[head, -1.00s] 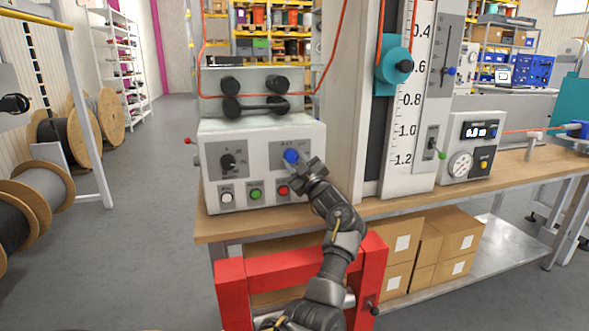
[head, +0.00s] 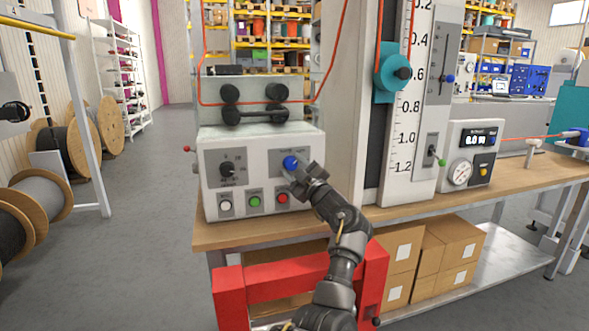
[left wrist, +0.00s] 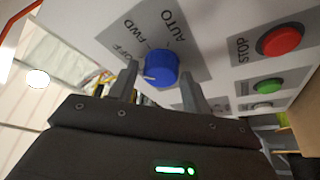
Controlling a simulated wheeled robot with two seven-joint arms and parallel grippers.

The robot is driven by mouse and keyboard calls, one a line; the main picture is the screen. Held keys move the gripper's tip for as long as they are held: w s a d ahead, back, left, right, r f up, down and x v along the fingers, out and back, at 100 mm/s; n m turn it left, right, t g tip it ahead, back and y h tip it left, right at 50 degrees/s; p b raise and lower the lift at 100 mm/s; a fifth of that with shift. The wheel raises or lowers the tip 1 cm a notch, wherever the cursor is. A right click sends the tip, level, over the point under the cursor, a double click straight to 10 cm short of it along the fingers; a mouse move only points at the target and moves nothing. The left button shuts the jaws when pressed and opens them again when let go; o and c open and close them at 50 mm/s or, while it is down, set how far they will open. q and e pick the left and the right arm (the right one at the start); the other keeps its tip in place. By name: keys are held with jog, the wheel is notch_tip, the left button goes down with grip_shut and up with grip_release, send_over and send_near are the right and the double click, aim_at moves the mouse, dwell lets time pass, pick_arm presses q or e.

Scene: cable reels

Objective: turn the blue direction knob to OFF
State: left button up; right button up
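The blue direction knob (head: 290,162) is on the right half of the white control box's front (head: 262,180). In the left wrist view the knob (left wrist: 160,67) sits on a grey plate marked OFF, FWD and AUTO. A small white mark shows near its lower left edge; I cannot tell which label it is set to. My left gripper (head: 303,174) is at the knob in the head view. In the left wrist view its two fingers (left wrist: 160,90) are apart, one on each side of the knob's near edge; contact is unclear. My right gripper is not in view.
A black knob (head: 227,170) is left of the blue one. White, green and red STOP (head: 282,198) buttons lie below. Black rollers (head: 254,105) stand above the box. A tall scale column (head: 404,110) rises to the right. The wooden bench (head: 480,190) carries these.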

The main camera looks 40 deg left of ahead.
pick_arm(q)
jog(key=shift+o, duration=0.9)
jog(key=shift+d+f, duration=0.1)
jog(key=shift+d, duration=0.1)
jog(key=v, duration=1)
jog(key=shift+s+d+b, duration=0.15)
jog(key=shift+d+b, duration=0.05)
jog(key=shift+b, duration=0.15)
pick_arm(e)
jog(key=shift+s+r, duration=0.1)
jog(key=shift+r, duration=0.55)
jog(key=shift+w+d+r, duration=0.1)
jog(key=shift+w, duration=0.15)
